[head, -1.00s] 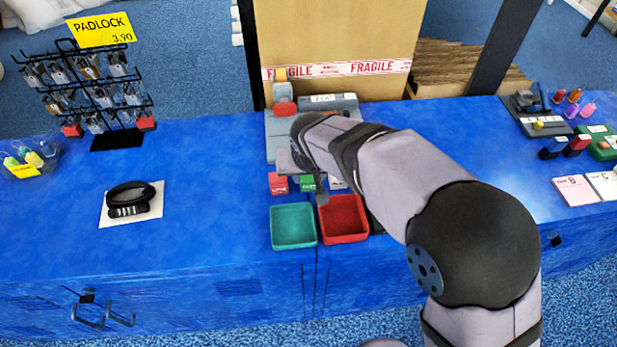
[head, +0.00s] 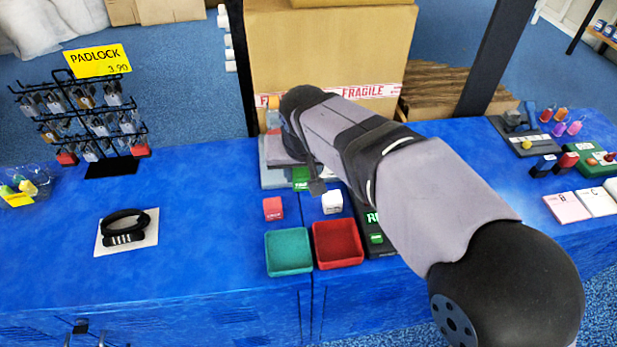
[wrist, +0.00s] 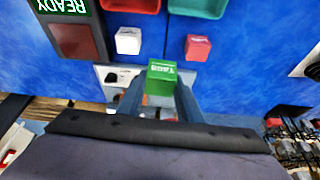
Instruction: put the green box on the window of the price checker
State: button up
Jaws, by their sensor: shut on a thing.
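The green box (wrist: 160,75), marked TAGS, is between the two fingers of my gripper (wrist: 158,84) in the wrist view. My gripper is shut on it. In the head view the green box (head: 300,178) shows in front of the grey machine, beside a dark finger; my arm hides most of the gripper. The price checker is a black unit with a lit green READY display (wrist: 62,6) and a dark reddish window (wrist: 78,41). The window looks bare. In the head view my arm covers much of the price checker (head: 378,247).
A red box (head: 272,208) and a white box (head: 332,202) stand on the blue counter. A teal tray (head: 288,251) and a red tray (head: 338,244) lie nearer. A grey machine (head: 272,177) is behind. A padlock rack (head: 100,120) stands left.

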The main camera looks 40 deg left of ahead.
jog(key=w+d+r+m+h+p, duration=0.1)
jog(key=w+d+r+m+p, duration=0.35)
jog(key=w+d+p, duration=0.7)
jog(key=shift+n+t, duration=0.25)
jog(key=shift+t, duration=0.25)
jog(key=shift+w+d+f+b, duration=0.15)
jog(key=shift+w+f, duration=0.25)
jog(key=shift+f, duration=0.85)
jog(key=shift+w+d+f+b, duration=0.15)
jog(key=shift+w+f, duration=0.25)
jog(key=shift+f, duration=0.9)
jog(key=shift+w+d+f+b, duration=0.15)
jog(key=shift+w+f, duration=0.25)
jog(key=shift+f, duration=0.85)
jog(key=shift+f, duration=0.1)
jog(key=shift+f, duration=1.75)
